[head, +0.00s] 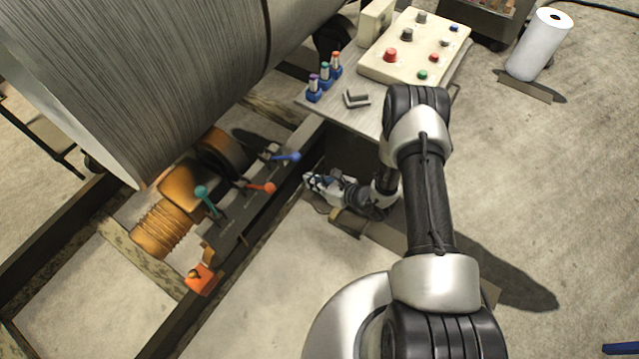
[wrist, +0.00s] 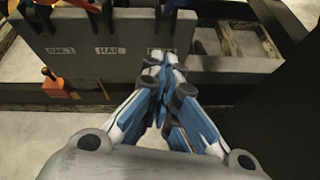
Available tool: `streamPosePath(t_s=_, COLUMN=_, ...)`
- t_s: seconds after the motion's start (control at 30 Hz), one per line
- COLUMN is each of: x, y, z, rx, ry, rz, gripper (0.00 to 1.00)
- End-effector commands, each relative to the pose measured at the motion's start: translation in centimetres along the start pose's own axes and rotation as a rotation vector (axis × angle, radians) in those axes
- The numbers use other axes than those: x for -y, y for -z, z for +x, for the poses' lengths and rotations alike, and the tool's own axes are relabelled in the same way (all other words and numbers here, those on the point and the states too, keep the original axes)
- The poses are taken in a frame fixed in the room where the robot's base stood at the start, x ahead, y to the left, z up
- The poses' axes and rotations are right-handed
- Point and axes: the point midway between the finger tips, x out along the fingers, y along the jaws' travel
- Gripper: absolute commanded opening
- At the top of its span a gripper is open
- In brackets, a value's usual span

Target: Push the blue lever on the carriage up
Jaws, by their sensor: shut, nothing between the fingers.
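The blue lever (head: 287,157) with its round knob is on the carriage's dark panel (head: 238,222), the rightmost of three levers in the head view. In the wrist view a small part of a blue lever (wrist: 180,3) shows at the top edge, mostly cut off. My gripper (head: 308,180) is in front of the panel's right end, to the right of and below the blue knob in the head view. In the wrist view my gripper (wrist: 161,58) is shut and empty, its tips over the panel's rightmost label. I cannot tell whether the tips touch the panel.
A red lever (head: 262,187) and a teal lever (head: 203,194) stand on the same panel. An orange box (head: 201,279) is at its left end. A large grey roll (head: 150,70) is behind. A table with a control box (head: 395,55) is at the back.

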Motion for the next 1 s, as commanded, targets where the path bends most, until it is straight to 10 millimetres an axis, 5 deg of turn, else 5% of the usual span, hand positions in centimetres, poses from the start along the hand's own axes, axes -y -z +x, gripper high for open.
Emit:
streamPosePath(t_s=0.2, x=0.0, y=0.2, z=4.9, rx=0.001, ry=-0.002, rz=-0.004, gripper=0.00)
streamPosePath(t_s=0.5, x=0.0, y=-3.6, z=5.4, rx=0.002, ry=0.000, rz=-0.001, gripper=0.00)
streamPosePath(t_s=1.0, x=0.1, y=-4.0, z=5.3, rx=-0.004, ry=0.002, rz=0.000, gripper=0.00)
